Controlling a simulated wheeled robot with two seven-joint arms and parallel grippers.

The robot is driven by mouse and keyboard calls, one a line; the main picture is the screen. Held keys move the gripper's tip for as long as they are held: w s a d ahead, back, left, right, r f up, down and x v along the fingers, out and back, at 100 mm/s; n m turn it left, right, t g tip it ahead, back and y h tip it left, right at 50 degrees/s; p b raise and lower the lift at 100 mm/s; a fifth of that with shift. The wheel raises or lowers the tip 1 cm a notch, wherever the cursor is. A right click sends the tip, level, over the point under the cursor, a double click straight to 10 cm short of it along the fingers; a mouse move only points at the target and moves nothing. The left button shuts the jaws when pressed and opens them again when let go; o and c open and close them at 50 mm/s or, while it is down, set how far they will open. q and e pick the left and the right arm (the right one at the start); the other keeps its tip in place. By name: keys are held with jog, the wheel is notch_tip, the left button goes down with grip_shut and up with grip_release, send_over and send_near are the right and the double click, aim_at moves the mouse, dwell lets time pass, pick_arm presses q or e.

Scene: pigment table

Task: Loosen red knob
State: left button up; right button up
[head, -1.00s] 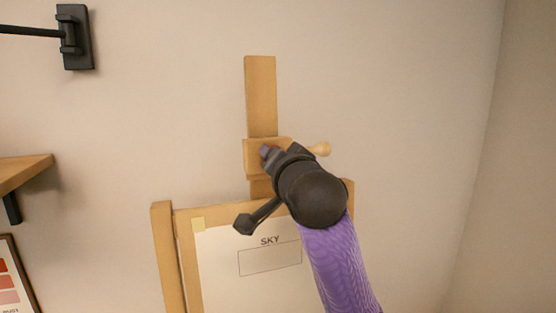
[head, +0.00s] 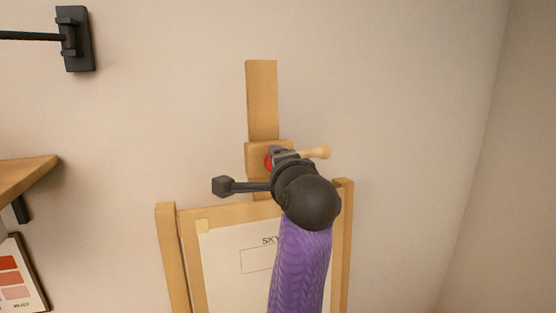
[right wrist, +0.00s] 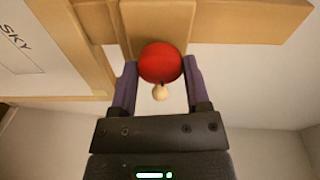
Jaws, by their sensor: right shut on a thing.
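The red knob (right wrist: 160,62) is round and sits on the wooden clamp block of an easel. In the right wrist view it lies between the two fingers of my right gripper (right wrist: 160,84), which is shut on it. In the head view only a sliver of the red knob (head: 268,160) shows beside my right gripper (head: 278,156); the rest is hidden behind the gripper. The clamp block (head: 256,160) sits on the easel's upright mast (head: 262,100). My left gripper is not in view.
A pale wooden peg (head: 317,152) sticks out to the right of the block. Below, the easel frame (head: 168,255) holds a sheet marked SKY (head: 225,250). A wooden shelf (head: 25,172), a black wall bracket (head: 75,38) and a colour chart (head: 12,280) are at left. The right wall is bare.

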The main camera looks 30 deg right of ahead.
jog(key=shift+m, duration=0.3)
dwell(0.4)
jog(key=o, duration=1.3)
jog(key=b+v, duration=0.2)
jog(key=v, duration=0.8)
